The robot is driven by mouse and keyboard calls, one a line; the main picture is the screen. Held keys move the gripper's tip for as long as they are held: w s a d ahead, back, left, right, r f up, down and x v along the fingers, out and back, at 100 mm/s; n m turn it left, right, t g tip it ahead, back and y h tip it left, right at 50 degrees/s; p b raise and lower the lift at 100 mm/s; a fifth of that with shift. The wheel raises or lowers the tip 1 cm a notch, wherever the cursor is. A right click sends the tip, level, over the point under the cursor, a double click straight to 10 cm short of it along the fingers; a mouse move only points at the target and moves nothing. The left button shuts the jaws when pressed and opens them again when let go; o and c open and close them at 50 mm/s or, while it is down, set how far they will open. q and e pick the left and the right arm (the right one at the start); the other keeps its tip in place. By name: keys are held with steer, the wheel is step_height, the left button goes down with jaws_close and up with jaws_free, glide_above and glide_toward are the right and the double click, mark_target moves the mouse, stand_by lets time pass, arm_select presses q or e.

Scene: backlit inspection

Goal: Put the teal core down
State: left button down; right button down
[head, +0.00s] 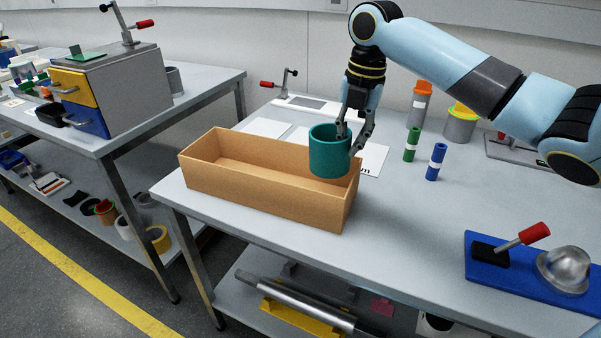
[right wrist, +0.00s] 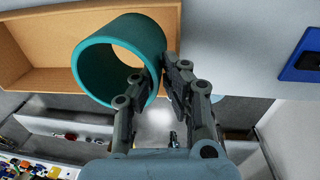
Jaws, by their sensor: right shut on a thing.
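The teal core (head: 329,152) is a hollow cylinder, held upright at the right end of the tan open box (head: 255,205) in the head view. My right gripper (head: 349,140) is shut on the core's wall, on its right side. In the right wrist view the teal core (right wrist: 100,55) shows its open ring, with one finger of the gripper (right wrist: 150,85) inside and one outside. The tan box (right wrist: 40,40) lies behind it. I cannot tell whether the core's bottom touches anything. My left gripper is not in view.
A green cylinder (head: 412,145) and a blue cylinder (head: 436,161) stand right of the core. A blue plate with a red-handled lever (head: 488,268) lies at the table's right front. The table (head: 400,220) is clear between them and the box. A red-handled clamp (head: 283,80) stands at the back.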

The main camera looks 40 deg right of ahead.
mark_target(310, 156)
steer(key=w+a+f, duration=0.4)
steer(key=w, duration=0.1)
steer(key=shift+w+a+f, duration=0.15)
steer(key=shift+w+a, duration=0.15)
steer(key=shift+a, duration=0.1)
steer(key=shift+w+a+f, duration=0.15)
steer(key=shift+w+f, duration=0.05)
step_height(310, 156, down, 4)
steer(key=shift+f, duration=0.1)
steer(key=c, duration=1.5)
jaws_free()
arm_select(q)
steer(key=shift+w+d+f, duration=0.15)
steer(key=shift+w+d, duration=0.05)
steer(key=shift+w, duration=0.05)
arm_select(e)
steer(key=shift+r, duration=0.4)
steer(key=r, duration=0.7)
steer(key=s+r, duration=0.1)
steer(key=r, duration=0.3)
steer(key=shift+d+r, duration=0.15)
steer(key=shift+d, duration=0.05)
